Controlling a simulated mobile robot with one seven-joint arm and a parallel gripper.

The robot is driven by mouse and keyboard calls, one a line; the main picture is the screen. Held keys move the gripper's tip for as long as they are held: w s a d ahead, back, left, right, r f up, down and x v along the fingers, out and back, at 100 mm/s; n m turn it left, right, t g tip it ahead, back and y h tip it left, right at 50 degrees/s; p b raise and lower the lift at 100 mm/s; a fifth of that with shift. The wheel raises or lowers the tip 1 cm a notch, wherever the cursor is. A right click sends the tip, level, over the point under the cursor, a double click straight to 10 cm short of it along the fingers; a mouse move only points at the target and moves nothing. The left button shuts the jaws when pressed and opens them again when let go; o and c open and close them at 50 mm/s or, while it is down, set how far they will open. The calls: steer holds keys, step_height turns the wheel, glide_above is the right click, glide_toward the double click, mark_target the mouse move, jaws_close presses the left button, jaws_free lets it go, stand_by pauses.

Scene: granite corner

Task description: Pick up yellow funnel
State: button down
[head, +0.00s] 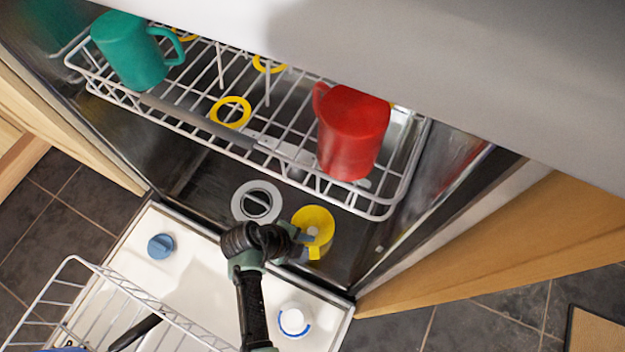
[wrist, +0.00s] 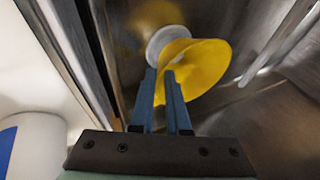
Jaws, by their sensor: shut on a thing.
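The yellow funnel (head: 315,222) is inside the dishwasher, low near the front right of the tub, beside the round grey filter. In the wrist view the funnel (wrist: 205,68) shows its wide flared cone, tilted, just beyond my fingertips. My gripper (head: 303,238) reaches in over the open door. Its two blue fingers (wrist: 170,75) are close together at the funnel's near edge and shut on it. The exact contact between the fingertips and the funnel is partly hidden.
The upper rack (head: 290,162) overhangs the tub, holding a teal mug (head: 135,52) and a red mug (head: 352,132). The grey filter ring (head: 256,203) lies left of the funnel. The open white door (head: 205,262) carries a blue knob (head: 160,246) and a white cap (head: 294,320). The lower rack (head: 75,300) is at front left.

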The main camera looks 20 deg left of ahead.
step_height(320, 180, up, 10)
steer(key=p, duration=0.7)
